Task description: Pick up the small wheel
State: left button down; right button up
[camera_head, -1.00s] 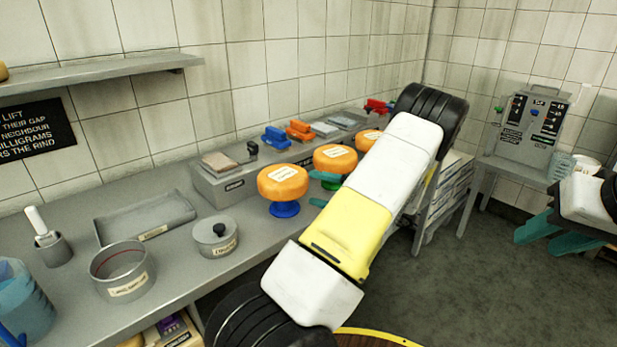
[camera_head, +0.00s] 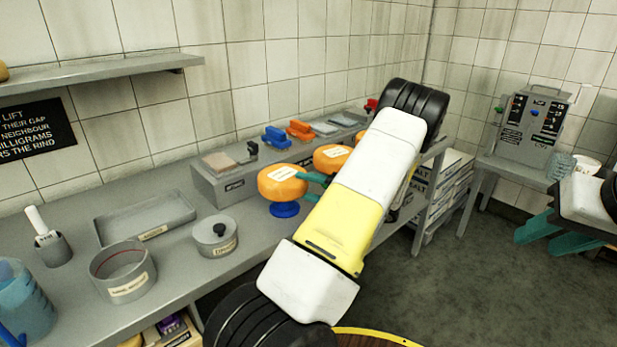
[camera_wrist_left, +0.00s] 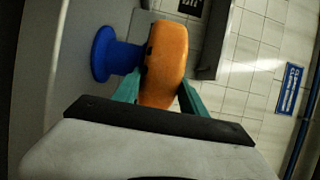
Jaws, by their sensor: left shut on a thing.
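The nearest orange cheese wheel (camera_head: 281,185) has a pale label on top and is at its blue stand (camera_head: 285,209) near the counter's front edge. My left gripper (camera_head: 314,184) reaches it from the right. In the left wrist view the wheel (camera_wrist_left: 165,62) is between the teal fingers, which are shut on its rim, with the blue stand (camera_wrist_left: 104,54) beside it; I cannot tell if they touch. A second orange wheel (camera_head: 332,157) stands behind, partly covered by my left arm. My right gripper (camera_head: 547,232) hangs empty at the right, its fingers apart.
A control box (camera_head: 534,124) stands on a side table. The floor between is clear.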

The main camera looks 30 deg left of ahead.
pick_arm(q)
jog(key=shift+r, duration=0.15)
jog(key=shift+r, duration=1.6)
jog(key=d+r, duration=0.2)
jog(key=d, duration=0.6)
jog(key=d+r, duration=0.2)
jog(key=d, duration=0.6)
jog(key=shift+w+r, duration=0.15)
jog(key=shift+r, duration=0.2)
